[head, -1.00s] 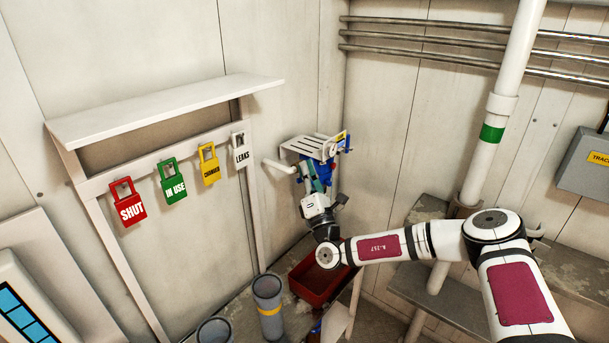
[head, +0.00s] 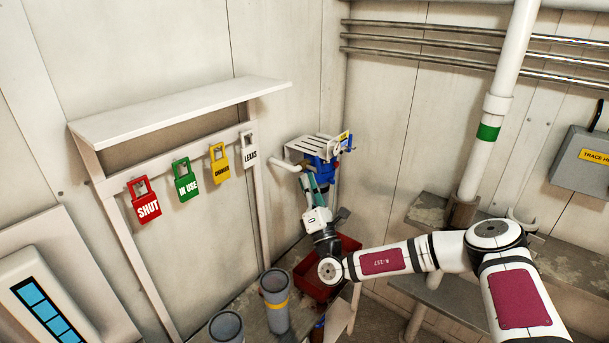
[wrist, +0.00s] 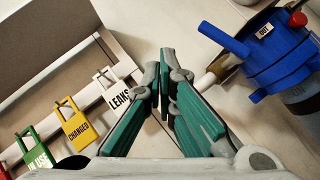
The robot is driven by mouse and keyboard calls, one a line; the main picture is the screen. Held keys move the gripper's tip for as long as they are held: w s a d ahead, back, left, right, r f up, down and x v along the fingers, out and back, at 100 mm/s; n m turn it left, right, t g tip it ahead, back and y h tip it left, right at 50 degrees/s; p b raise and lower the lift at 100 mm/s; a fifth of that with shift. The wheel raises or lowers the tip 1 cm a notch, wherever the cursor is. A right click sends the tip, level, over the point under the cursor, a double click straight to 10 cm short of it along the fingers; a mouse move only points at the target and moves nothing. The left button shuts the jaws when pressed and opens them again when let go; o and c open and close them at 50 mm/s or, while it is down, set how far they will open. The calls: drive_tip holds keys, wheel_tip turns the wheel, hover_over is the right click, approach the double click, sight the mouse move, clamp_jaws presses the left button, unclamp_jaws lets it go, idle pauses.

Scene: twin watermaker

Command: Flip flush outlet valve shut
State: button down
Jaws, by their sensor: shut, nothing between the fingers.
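A blue housing (wrist: 275,55) with a label reading "OUT" fills the right of the wrist view. A blue lever (wrist: 224,41) sticks out of it to the upper left, and a red knob (wrist: 298,19) sits at its right. In the head view the blue housing (head: 321,168) is under a white slatted bracket on the wall and is partly hidden. My gripper (wrist: 160,65), with green fingers, is shut and empty. Its tips are left of the lever in the wrist view, apart from it in the picture. In the head view my gripper (head: 315,183) is just below the bracket.
Tags marked SHUT (head: 145,200), IN USE (head: 186,180), CHANGED (head: 220,162) and LEAKS (head: 249,150) hang on a rail at left, under a shelf (head: 180,112). A red bin (head: 345,250) and grey cylinders (head: 275,300) are below.

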drive_tip(key=s+f, duration=0.1)
drive_tip(key=s, duration=0.6)
drive_tip(key=shift+d+f, duration=0.15)
drive_tip(key=shift+d, duration=0.15)
